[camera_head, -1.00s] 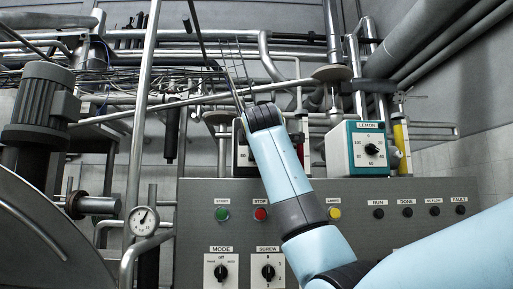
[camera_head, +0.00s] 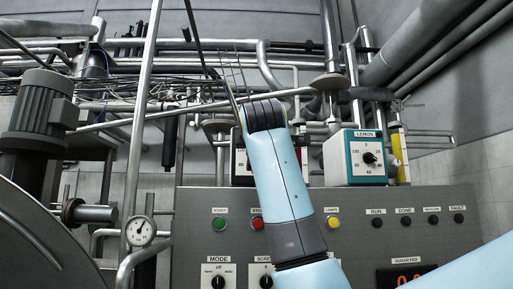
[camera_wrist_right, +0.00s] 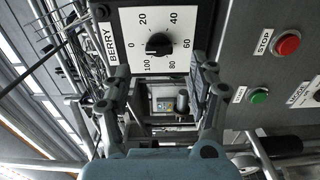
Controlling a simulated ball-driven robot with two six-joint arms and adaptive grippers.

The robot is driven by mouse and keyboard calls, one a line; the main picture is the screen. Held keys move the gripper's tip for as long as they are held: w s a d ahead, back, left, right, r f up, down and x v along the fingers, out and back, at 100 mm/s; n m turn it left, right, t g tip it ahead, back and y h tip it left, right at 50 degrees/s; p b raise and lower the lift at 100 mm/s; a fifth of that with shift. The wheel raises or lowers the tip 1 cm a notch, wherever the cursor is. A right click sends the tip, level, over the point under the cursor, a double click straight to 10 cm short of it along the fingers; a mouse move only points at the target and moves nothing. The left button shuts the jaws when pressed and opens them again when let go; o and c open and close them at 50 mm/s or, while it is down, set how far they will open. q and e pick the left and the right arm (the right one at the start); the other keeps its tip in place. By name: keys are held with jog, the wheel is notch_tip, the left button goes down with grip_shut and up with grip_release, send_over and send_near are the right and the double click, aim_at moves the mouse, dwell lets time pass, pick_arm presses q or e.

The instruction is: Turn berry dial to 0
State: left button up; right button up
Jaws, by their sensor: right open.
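The berry box shows in the right wrist view with a white dial face (camera_wrist_right: 174,30) and a BERRY label on its left side. Its black dial knob (camera_wrist_right: 158,44) sits mid-face; its pointer seems to lean toward 100, but this is hard to read. My right gripper (camera_wrist_right: 160,76) is open and empty, with its fingers apart below and to either side of the knob, not touching it. In the head view the berry box (camera_head: 240,165) is mostly hidden behind my right arm, and the gripper cannot be made out there. My left gripper is not in view.
A teal lemon box (camera_head: 357,172) with a similar dial stands to the right. Below is a grey control panel (camera_head: 350,215) with a green button (camera_head: 219,224), a red button (camera_head: 257,224) and selector knobs. Pipes and cables fill the back; a motor (camera_head: 40,115) stands left.

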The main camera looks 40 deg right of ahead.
jog(key=v, duration=0.5)
jog(key=shift+s+a, duration=0.1)
jog(key=shift+f, duration=0.1)
